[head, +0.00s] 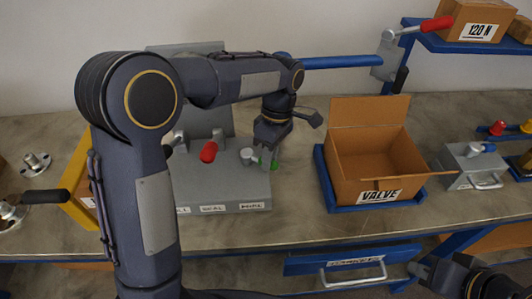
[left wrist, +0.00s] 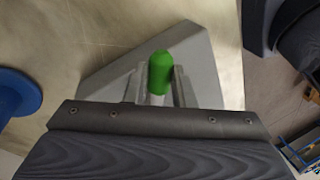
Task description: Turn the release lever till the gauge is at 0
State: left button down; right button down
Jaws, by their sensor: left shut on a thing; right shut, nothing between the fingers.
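A grey sloped panel (head: 228,188) with lever handles and small white labels stands on the bench. My left gripper (head: 266,158) reaches down to its right side and is shut on a lever with a green handle (head: 274,165). In the left wrist view the fingers (left wrist: 159,88) lie on either side of the green handle (left wrist: 161,72). A red-handled lever (head: 208,152) stands to its left on the same panel. I cannot read which label marks the release lever, and no gauge face shows; my left arm hides part of the panel. My right gripper (head: 424,272) is at the lower right, shut and empty.
An open cardboard box marked VALVE (head: 370,160) stands in a blue tray right of the panel. A grey box with a handle (head: 472,166) is further right. A blue drawer (head: 352,260) is below the bench edge. Flanged fittings (head: 35,164) lie at the left.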

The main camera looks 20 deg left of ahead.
pick_arm(q)
jog(key=shift+w+n+h+p, duration=0.2)
jog(key=shift+w+n+p, duration=0.3)
jog(key=shift+n, duration=0.3)
jog(key=shift+w+n+h+p, duration=0.2)
jog(key=shift+w+n+p, duration=0.25)
jog(key=shift+n, duration=0.35)
jog(key=c, duration=1.2)
grip_release()
jog(key=v, duration=0.8)
jog(key=shift+s+a+f, duration=0.1)
jog(key=shift+s, duration=0.05)
